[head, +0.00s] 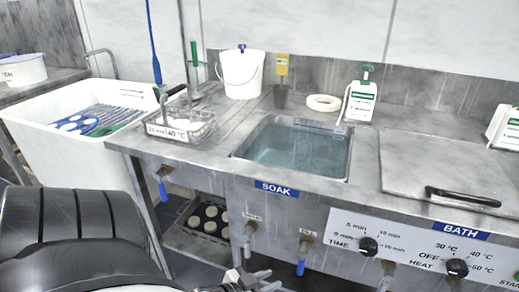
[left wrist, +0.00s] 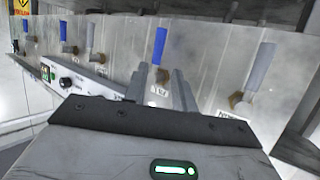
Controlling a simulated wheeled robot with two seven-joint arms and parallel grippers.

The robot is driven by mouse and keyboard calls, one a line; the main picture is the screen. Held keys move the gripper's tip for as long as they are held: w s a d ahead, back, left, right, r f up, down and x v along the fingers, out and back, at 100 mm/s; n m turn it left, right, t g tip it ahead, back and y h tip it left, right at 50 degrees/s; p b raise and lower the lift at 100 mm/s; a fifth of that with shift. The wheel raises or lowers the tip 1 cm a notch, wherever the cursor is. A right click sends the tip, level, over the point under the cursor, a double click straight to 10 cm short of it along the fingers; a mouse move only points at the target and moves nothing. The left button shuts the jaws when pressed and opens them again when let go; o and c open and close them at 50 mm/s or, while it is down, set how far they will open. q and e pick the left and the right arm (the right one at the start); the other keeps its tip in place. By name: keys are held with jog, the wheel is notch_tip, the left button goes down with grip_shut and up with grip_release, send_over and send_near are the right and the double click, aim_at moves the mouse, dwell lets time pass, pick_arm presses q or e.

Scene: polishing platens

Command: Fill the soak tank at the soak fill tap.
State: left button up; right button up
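The soak tank (head: 300,148) is a sunken basin in the steel bench, above the blue SOAK label, with bluish water in it. The soak fill tap (head: 301,267) is on the front panel below, its blue lever hanging down. My left gripper (head: 249,277) is low in front of the panel, to the left of this tap in the head view. In the left wrist view, which looks upside down, my left gripper's fingers (left wrist: 160,88) are apart, with the tap's brass body and blue lever (left wrist: 160,46) showing between and beyond them. Contact cannot be told. My right gripper is out of view.
The soak drain tap (head: 250,229) has a grey lever, left of the fill tap. A timer and heat dial panel (head: 408,250) is to the right. A wire basket (head: 180,125), white bucket (head: 241,76) and closed bath lid (head: 440,165) are on the bench. A white sink (head: 75,150) stands left.

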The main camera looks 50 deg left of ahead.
pick_arm(q)
jog(key=shift+v, duration=1.45)
jog(key=w+d+r+g, duration=0.1)
jog(key=d+r+g, duration=0.2)
jog(key=d+g, duration=0.35)
jog(key=s+d+r+m+g, duration=0.1)
jog(key=s+d+r+g, duration=0.3)
jog(key=s+d+r, duration=0.45)
jog(key=w+d+t+h+p, duration=0.3)
jog(key=w+d+t, duration=0.3)
jog(key=w+t, duration=0.1)
jog(key=shift+f+m, duration=0.2)
jog(key=shift+m, duration=0.1)
